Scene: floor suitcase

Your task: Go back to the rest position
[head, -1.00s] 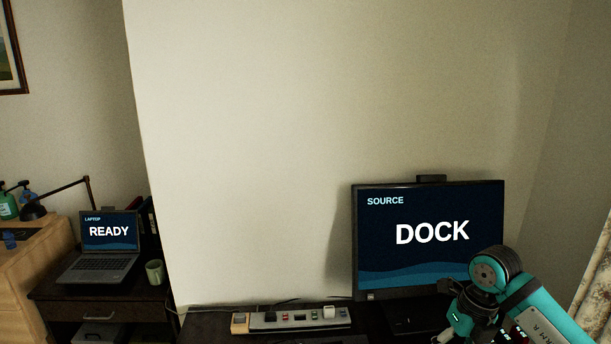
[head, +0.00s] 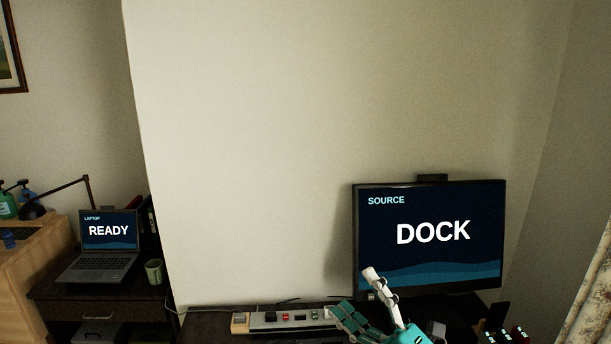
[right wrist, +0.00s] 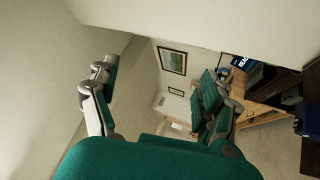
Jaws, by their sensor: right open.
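My right gripper (head: 353,293) shows at the bottom of the head view, low in front of the monitor's lower left corner and the power strip. Its two green and grey fingers are spread apart and point up and to the left. In the right wrist view the fingers (right wrist: 157,75) are also wide apart, with nothing between them. My left gripper is not in view.
A monitor (head: 430,235) reading DOCK stands on the dark desk. A power strip (head: 285,319) with several plugs and switches lies left of it. A laptop (head: 107,240) and a green mug (head: 154,271) sit on a drawer cabinet at left. The wall above is bare.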

